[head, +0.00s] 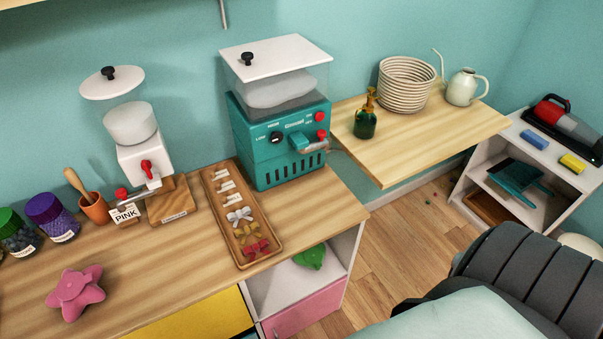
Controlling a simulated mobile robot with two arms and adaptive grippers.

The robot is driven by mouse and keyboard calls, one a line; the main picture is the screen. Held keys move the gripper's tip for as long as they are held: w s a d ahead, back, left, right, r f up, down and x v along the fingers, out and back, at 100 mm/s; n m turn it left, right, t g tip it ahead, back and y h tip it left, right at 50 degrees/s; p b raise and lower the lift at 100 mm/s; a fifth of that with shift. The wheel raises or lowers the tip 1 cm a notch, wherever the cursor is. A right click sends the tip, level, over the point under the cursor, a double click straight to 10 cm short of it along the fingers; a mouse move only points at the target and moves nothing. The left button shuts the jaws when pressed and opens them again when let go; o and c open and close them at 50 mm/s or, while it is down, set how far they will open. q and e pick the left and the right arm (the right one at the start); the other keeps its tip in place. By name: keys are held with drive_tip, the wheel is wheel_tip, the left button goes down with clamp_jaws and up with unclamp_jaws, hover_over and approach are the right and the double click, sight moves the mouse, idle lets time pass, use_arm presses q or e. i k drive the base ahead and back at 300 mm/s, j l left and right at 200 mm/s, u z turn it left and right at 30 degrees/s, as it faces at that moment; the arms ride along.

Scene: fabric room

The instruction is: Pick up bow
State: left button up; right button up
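A wooden tray (246,262) lies on the wooden counter in the head view, left of the teal machine. Small bows lie in its near half: a white bow (239,216), a gold bow (247,233) and a red bow (257,249) nearest the front. Several small white pieces (226,186) lie in the tray's far half. Neither of my grippers shows in this view.
A teal machine (262,158) stands right behind the tray. A pink star-shaped cushion (75,292) sits at the left of the counter (165,281). A second wooden surface (440,135) holds a green bottle (366,122), a woven basket (405,85) and a watering can (463,88).

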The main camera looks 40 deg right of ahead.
sight(247, 230)
drive_tip(key=z, duration=0.65)
drive_tip(key=u, duration=1.35)
drive_tip(key=z, duration=1.35)
